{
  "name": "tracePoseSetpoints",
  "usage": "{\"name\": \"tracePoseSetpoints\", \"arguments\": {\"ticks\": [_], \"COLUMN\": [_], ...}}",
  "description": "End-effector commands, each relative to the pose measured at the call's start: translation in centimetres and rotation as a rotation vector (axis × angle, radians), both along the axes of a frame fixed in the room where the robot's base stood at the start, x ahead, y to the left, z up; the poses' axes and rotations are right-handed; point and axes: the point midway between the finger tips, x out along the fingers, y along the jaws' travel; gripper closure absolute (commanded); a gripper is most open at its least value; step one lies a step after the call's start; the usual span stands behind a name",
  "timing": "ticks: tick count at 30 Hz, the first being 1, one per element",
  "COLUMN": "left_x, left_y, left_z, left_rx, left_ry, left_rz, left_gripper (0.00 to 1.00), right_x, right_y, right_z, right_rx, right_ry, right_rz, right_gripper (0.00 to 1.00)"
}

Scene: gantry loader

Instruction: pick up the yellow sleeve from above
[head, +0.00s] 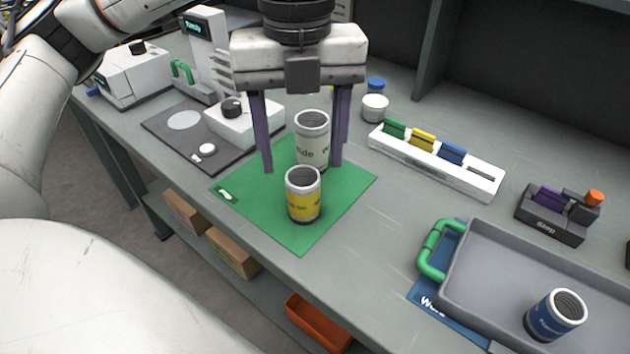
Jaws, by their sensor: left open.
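The yellow sleeve (303,196) is a short upright cylinder with a grey rim and a yellow band. It stands on the green mat (268,219). A taller, pale, labelled sleeve (313,137) stands upright just behind it on the mat. My left gripper (302,168) is open and points down. Its two purple fingers stand to the left and right of the pale sleeve, behind the yellow sleeve in the picture. The yellow sleeve is not between the fingertips as seen here. Whether the fingers touch the pale sleeve cannot be told. My right gripper is not in view.
A grey tray (490,262) with a green handle holds a blue sleeve (555,315) at the right. A white rack (434,165) with coloured clips stands behind the mat. White devices (134,75) stand at the left. The bench between mat and tray is clear.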

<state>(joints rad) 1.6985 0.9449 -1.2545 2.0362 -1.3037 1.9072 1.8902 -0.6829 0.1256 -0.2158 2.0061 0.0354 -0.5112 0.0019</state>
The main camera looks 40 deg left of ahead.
Motion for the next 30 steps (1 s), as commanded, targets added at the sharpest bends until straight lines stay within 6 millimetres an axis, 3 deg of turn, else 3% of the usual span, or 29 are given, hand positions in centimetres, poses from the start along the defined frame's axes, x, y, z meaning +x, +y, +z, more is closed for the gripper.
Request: {"name": "tracePoseSetpoints", "arguments": {"ticks": [18,27,30], "left_x": [0.5,0.5,0.5], "left_y": [0.3,0.2,0.2], "left_z": [-7.4,-7.8,-7.8], "left_rx": [0.000,0.000,0.000], "left_ry": [0.001,0.000,0.000], "left_rz": [0.000,0.000,0.000], "left_gripper": [0.40,0.40,0.57], "right_x": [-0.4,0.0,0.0], "right_y": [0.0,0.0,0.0], "right_z": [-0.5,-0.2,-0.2], "right_rx": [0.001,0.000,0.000], "right_ry": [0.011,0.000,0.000], "right_rz": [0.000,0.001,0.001], "right_gripper": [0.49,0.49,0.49]}}
